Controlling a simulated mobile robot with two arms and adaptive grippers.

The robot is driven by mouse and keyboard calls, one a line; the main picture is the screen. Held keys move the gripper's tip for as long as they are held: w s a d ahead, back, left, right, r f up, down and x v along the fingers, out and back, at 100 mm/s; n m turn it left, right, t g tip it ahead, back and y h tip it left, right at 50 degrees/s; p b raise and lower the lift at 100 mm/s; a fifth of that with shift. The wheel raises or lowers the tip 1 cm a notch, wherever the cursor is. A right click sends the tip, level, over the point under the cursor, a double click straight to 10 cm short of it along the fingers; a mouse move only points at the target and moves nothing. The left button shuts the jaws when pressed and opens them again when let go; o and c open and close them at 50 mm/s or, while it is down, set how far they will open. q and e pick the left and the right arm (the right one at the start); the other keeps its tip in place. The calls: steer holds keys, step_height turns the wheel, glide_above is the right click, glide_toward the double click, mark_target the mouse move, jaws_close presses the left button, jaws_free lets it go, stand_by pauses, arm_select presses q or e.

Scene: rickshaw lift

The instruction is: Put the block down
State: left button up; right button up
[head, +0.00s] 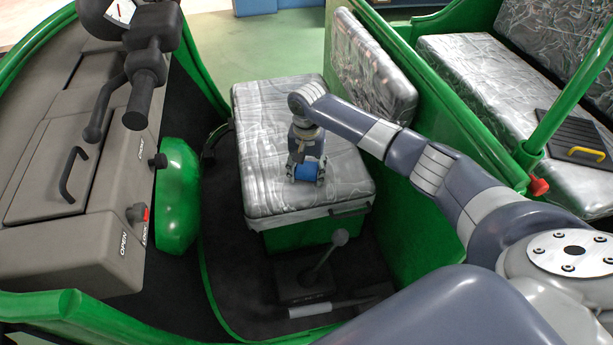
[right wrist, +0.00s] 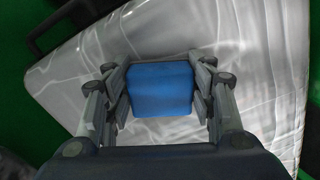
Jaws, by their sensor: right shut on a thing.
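A blue block (head: 306,171) is between the fingers of my right gripper (head: 306,178), over the grey patterned driver's seat (head: 262,110). In the right wrist view the block (right wrist: 161,89) sits between both fingers of the gripper (right wrist: 160,97), which is shut on it. The seat (right wrist: 100,70) fills the background there. The block is at or just above the seat top; I cannot tell whether it touches. My left gripper is not in view.
A padded backrest (head: 370,75) stands behind the seat. A lever (head: 325,255) rises from the floor in front of the seat. The handlebar (head: 145,90) and grey dashboard box (head: 70,190) are at the left. The seat around the block is clear.

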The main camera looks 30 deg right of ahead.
mark_target(307, 170)
steer(key=shift+s+f, duration=0.1)
steer(key=shift+f, duration=0.1)
steer(key=shift+s+a+f, duration=0.1)
steer(key=shift+s+f, duration=0.1)
steer(key=shift+f, duration=0.15)
steer(key=o, duration=1.3)
steer(key=shift+f, duration=0.1)
steer(key=shift+o, duration=0.4)
steer(key=shift+w+f, duration=0.1)
steer(key=shift+f, duration=0.05)
steer(key=shift+r, duration=0.25)
step_height(307, 170, up, 13)
steer(key=shift+w+r+p, duration=0.15)
steer(key=shift+w+p, duration=0.05)
steer(key=shift+p, duration=0.2)
